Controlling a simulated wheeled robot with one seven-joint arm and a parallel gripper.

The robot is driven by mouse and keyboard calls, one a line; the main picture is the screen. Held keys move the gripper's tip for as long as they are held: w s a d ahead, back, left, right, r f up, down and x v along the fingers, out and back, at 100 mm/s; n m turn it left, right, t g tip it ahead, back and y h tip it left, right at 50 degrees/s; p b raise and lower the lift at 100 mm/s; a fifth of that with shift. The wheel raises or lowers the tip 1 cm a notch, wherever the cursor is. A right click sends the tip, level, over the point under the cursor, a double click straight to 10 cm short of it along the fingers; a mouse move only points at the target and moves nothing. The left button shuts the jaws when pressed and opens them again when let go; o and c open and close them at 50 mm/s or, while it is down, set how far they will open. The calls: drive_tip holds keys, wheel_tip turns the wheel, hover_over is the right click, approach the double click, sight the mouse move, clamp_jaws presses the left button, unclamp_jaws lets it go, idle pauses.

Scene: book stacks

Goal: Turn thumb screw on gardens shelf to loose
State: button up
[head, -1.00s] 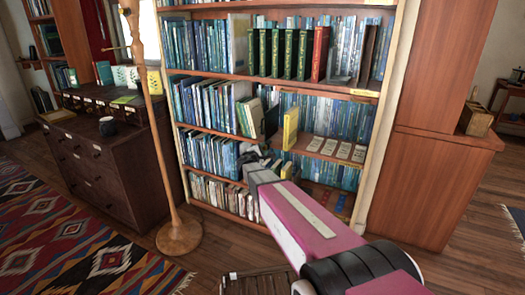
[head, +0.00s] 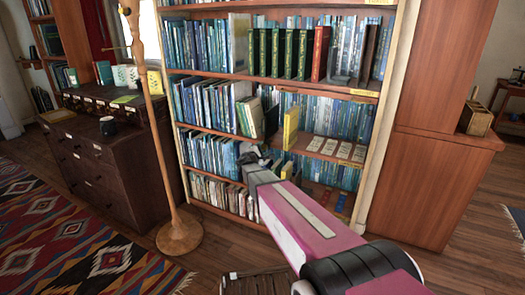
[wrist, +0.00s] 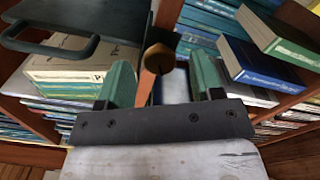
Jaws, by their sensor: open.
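A round brass-brown knob, which looks like the thumb screw (wrist: 158,57), shows in the wrist view at the front of a wooden shelf edge. My gripper (wrist: 161,72) is open, with one green finger pad on each side of the knob. Gaps show between pads and knob; I cannot tell whether its tips reach around it. In the head view my gripper (head: 251,154) is at the bookcase (head: 211,132), by a lower shelf left of a yellow book. There my gripper hides the screw. I cannot read a shelf label.
In the wrist view a dark board with a looped handle (wrist: 75,47) is at upper left, and blue-green books (wrist: 258,62) lie at right. The yellow book (head: 290,127) stands near my gripper. A lamp stand (head: 178,235) and dark cabinet (head: 105,175) are left.

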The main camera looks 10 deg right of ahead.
drive_tip(key=v, duration=1)
drive_tip(key=s+d+f+m+g+y, duration=0.1)
drive_tip(key=s+d+f+m+g, duration=0.3)
drive_tip(key=s+d+m+g, duration=0.15)
drive_tip(key=s+d+f+m+g, duration=0.3)
drive_tip(key=s+d+m+g, duration=0.15)
drive_tip(key=s, duration=0.25)
drive_tip(key=s+a+f+m+g+y, duration=0.1)
drive_tip(key=s+f+m+g+y, duration=0.1)
drive_tip(key=s, duration=0.5)
drive_tip(key=s+a+f+m+g+y, duration=0.2)
drive_tip(key=s+m+y, duration=0.2)
drive_tip(key=s+y, duration=0.3)
drive_tip(key=shift+s+f+g+y, duration=0.25)
drive_tip(key=shift+s+g+y, duration=0.05)
drive_tip(key=shift+s, duration=0.25)
